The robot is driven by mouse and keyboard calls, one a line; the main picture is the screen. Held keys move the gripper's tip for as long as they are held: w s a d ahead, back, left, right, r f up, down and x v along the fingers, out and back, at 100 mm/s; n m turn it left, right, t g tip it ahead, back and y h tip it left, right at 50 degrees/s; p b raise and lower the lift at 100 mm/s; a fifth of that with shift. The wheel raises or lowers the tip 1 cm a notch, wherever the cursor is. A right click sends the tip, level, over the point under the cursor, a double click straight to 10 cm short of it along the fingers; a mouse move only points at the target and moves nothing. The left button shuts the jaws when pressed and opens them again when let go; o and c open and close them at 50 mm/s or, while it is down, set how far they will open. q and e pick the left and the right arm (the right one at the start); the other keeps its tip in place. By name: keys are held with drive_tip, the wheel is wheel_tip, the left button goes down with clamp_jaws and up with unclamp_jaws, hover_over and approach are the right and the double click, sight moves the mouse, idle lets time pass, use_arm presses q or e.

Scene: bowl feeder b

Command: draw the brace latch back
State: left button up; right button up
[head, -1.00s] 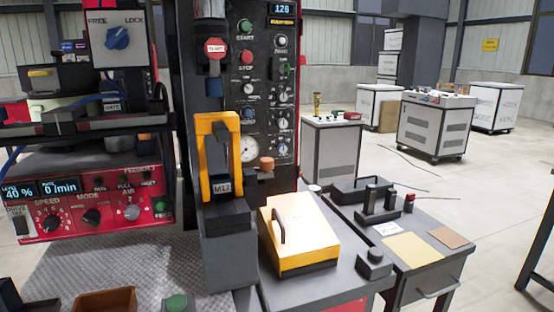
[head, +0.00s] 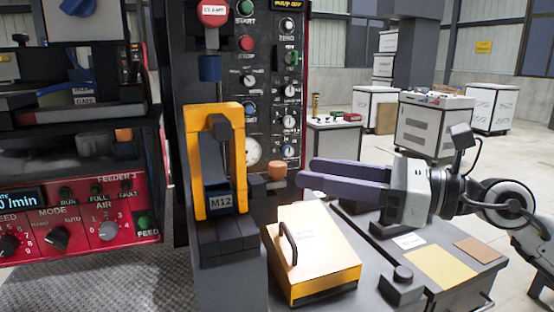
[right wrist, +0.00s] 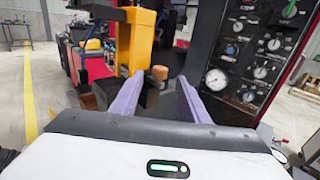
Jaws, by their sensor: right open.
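A small orange-brown knob (head: 277,171) sits on a dark block just right of the yellow frame marked M12; it looks like the brace latch, though no label on it can be read. The knob also shows in the right wrist view (right wrist: 159,73), just beyond and between the fingertips. My right gripper (head: 304,173) is open and empty, its purple fingers pointing left at the knob from a short distance. In the right wrist view its two fingers (right wrist: 158,82) are spread apart. My left gripper is not in view.
The yellow frame (head: 191,160) stands left of the knob, and the black control panel (head: 262,100) with dials rises behind. A yellow box with a black handle (head: 312,258) lies below the gripper. A grey cart (head: 470,285) stands at the right.

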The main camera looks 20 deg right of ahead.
sight(278, 163)
drive_tip(key=p+x, duration=0.2)
drive_tip(key=x, duration=0.4)
drive_tip(key=shift+w+a+r+p, duration=0.15)
drive_tip(key=shift+w+a+p, duration=0.1)
drive_tip(key=shift+p, duration=0.05)
drive_tip(key=shift+w+a, duration=0.4)
drive_tip(key=c, duration=0.9)
clamp_jaws()
